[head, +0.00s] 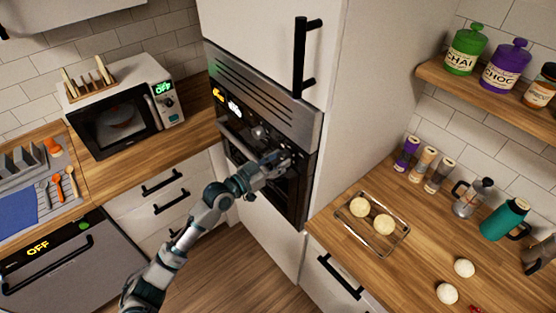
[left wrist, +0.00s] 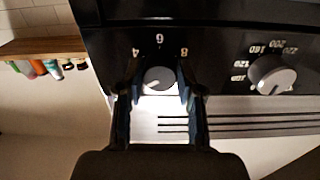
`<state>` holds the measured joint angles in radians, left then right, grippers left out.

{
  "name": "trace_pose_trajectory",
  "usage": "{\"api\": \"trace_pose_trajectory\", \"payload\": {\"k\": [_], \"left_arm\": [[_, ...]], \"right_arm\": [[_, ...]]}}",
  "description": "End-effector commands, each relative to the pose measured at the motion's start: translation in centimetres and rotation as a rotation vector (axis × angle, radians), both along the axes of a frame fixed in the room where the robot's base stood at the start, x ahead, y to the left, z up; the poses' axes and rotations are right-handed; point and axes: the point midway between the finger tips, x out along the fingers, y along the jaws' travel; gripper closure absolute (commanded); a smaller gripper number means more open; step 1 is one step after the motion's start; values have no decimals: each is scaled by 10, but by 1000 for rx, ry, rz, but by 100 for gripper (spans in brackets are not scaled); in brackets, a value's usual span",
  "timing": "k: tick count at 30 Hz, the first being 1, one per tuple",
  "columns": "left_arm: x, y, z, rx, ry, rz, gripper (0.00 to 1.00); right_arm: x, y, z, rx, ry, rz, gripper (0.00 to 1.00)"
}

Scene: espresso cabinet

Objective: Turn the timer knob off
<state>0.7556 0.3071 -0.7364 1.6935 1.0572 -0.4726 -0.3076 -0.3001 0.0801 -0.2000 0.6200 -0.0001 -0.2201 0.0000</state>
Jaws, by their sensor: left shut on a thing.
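The timer knob (left wrist: 158,80) is a round pale knob with number marks around it on the black oven panel, seen in the left wrist view. The two fingers of my left gripper (left wrist: 160,92) are on either side of it, shut on it. In the head view my left gripper (head: 275,160) is at the oven front and hides much of the knob area. A second knob (left wrist: 272,75), with temperature marks, is to the right in the wrist view, apart from the fingers. My right gripper is not in view.
The oven (head: 262,95) is built into a tall white cabinet with a black vertical handle (head: 300,58) above it. A microwave (head: 125,110) stands on the left counter. A wire tray (head: 373,222) with two round pale buns is on the right counter.

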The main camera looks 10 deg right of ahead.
Motion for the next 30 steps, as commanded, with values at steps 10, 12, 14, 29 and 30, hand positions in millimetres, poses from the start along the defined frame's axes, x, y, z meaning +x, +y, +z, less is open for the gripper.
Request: {"api": "trace_pose_trajectory", "payload": {"k": [10, 12, 14, 29, 30], "left_arm": [[1, 1, 3, -107, 156, 3, 98], [1, 1, 3, -143, 208, 3, 98], [1, 1, 3, -174, 253, 3, 98], [1, 1, 4, -432, 633, 4, 98], [1, 1, 4, -449, 658, 4, 98]], "right_arm": [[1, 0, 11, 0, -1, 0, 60], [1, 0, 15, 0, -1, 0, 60], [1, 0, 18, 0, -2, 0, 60], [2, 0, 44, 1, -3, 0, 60], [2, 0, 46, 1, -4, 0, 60]]}}
